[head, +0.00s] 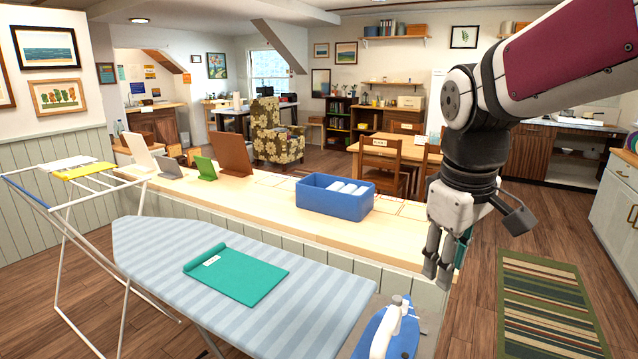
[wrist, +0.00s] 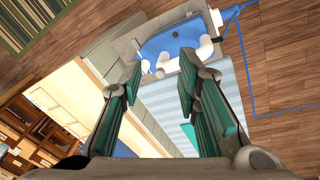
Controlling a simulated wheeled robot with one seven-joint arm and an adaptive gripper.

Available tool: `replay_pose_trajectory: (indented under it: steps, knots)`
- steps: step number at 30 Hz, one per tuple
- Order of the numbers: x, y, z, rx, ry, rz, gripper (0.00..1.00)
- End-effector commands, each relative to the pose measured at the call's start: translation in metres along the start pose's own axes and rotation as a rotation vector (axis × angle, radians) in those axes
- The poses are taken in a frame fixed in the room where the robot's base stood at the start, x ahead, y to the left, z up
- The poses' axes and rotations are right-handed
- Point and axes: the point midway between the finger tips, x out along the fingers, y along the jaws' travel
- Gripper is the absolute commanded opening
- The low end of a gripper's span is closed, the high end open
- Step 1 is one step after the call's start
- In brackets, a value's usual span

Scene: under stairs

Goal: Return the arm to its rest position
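My gripper (head: 437,278) hangs from my arm at the right of the head view, fingers pointing down, above the floor side of the counter's near end. In the wrist view my gripper (wrist: 161,68) has its two green-padded fingers apart, with nothing between them. The arm is bent, with its upper link coming in from the top right. Beyond the fingertips, the wrist view shows a blue and white iron (wrist: 178,48), which also shows at the bottom of the head view (head: 392,332). The gripper looks apart from it.
A striped ironing board (head: 160,245) holds a folded green cloth (head: 237,275). The long counter (head: 270,205) bears a blue bin (head: 318,202) with white rolled items and several upright panels. A drying rack (head: 62,215) stands left. Floor with a striped rug (head: 550,305) lies right.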

Motion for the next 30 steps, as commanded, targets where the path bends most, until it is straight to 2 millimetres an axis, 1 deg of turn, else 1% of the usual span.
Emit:
replay_pose_trajectory:
  steps: [1, 6, 9, 12, 15, 18, 21, 30]
  knots:
    - [-0.009, -0.009, 0.016, 0.051, 0.021, 0.014, 0.30]
    - [-0.021, -0.037, 0.065, 0.235, 0.085, 0.032, 0.30]
    - [-0.022, -0.053, 0.092, 0.341, 0.128, 0.030, 0.30]
    - [-0.019, -0.068, 0.116, 0.435, 0.166, 0.021, 0.30]
    - [-0.014, -0.079, 0.132, 0.505, 0.197, 0.008, 0.30]
    - [-0.011, -0.086, 0.142, 0.552, 0.216, -0.002, 0.30]
    - [-0.008, -0.089, 0.146, 0.573, 0.224, -0.007, 0.30]
    - [-0.008, -0.090, 0.146, 0.577, 0.225, -0.008, 0.30]
